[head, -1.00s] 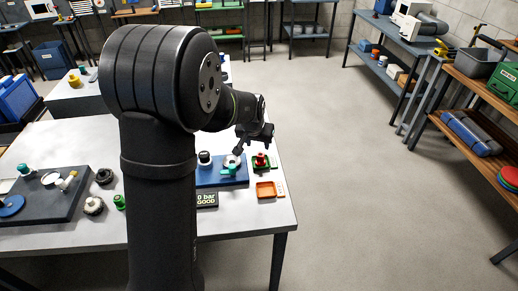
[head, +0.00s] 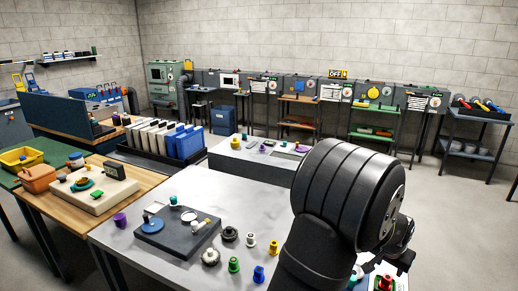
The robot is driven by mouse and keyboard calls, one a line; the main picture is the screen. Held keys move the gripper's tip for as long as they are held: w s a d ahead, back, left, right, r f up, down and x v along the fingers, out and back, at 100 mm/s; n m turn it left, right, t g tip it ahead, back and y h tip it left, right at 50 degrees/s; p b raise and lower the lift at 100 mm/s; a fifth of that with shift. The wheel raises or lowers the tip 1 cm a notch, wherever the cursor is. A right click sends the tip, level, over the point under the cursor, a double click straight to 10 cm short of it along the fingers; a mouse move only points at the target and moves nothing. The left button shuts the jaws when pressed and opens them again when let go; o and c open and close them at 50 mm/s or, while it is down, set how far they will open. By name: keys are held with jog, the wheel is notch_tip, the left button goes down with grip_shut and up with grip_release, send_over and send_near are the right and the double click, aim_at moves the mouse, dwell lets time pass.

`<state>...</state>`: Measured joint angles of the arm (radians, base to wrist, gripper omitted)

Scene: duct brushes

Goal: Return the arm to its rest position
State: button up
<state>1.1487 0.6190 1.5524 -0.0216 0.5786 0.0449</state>
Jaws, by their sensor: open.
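My arm fills the lower right of the head view, its thick dark upper link rising in front of the grey table (head: 150,232). My gripper (head: 403,254) shows only in part beyond the arm's big joint, low at the right, over the table's right end. Its jaws are open, and I see nothing between them. Small parts below it, one with a red top (head: 385,282), are partly cut off by the frame's lower edge.
A dark board (head: 178,238) with small parts lies on the table. Around it stand a purple cup (head: 120,220), a green part (head: 234,265) and a blue part (head: 259,274). A black rack (head: 150,158) stands behind. Floor at the right is clear.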

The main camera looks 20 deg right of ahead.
aim_at(388, 278)
jog(key=x, duration=0.8)
jog(key=shift+d+f, duration=0.2)
jog(key=shift+f, duration=0.15)
notch_tip(388, 278, up, 2)
jog(key=shift+r, duration=0.8)
